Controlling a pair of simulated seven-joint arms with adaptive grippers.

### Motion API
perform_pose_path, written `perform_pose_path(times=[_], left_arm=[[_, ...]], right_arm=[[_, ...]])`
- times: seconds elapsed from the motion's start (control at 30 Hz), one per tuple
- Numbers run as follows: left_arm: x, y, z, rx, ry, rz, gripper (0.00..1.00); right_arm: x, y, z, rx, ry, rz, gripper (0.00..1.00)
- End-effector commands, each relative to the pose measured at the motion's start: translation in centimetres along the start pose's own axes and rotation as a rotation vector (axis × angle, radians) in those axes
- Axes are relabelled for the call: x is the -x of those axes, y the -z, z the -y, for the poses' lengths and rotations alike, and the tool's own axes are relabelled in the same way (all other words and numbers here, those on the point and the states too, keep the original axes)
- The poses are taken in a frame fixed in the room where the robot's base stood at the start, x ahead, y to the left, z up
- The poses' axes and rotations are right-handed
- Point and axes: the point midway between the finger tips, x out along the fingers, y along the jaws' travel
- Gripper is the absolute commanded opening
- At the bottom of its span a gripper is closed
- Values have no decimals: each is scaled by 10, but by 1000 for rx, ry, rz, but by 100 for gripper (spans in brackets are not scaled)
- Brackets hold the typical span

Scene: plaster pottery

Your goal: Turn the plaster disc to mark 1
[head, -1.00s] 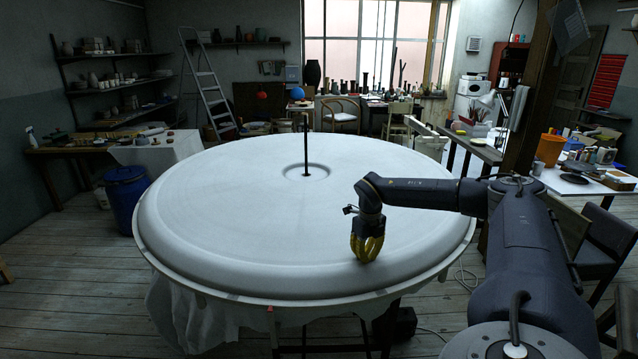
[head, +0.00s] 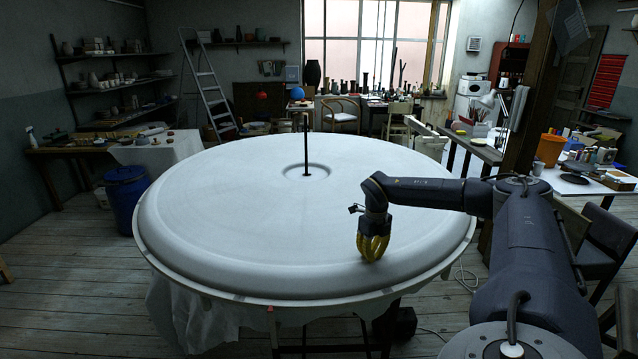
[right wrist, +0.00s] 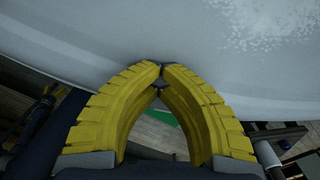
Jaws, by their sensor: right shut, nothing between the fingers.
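The white plaster disc (head: 230,215) lies flat on a round stand, with a dark upright rod (head: 306,145) in the hollow at its centre. My right gripper (head: 371,258) has yellow fingers and points down at the near right part of the disc's raised rim. In the right wrist view its fingertips (right wrist: 162,68) meet with nothing between them, against the pale disc surface (right wrist: 220,45). I cannot tell for sure whether the tips touch the plaster. No mark 1 can be made out on the disc. My left gripper is not in view.
A blue barrel (head: 127,195) stands left of the disc. A stepladder (head: 208,90) and cluttered worktables are behind. A side table with an orange bucket (head: 549,150) is at the right, with a dark chair (head: 590,240) near it. Cloth hangs under the disc.

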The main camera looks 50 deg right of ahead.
Motion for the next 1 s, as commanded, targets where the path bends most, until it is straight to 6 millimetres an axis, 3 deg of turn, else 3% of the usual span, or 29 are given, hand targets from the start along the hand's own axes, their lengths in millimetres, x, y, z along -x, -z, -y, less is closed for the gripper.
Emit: perform_pose_path(times=[0.5,1.0], left_arm=[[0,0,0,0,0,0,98],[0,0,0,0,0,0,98]], right_arm=[[-1,8,35,-8,12,-4,0],[-1,8,34,-3,7,-4,0]])
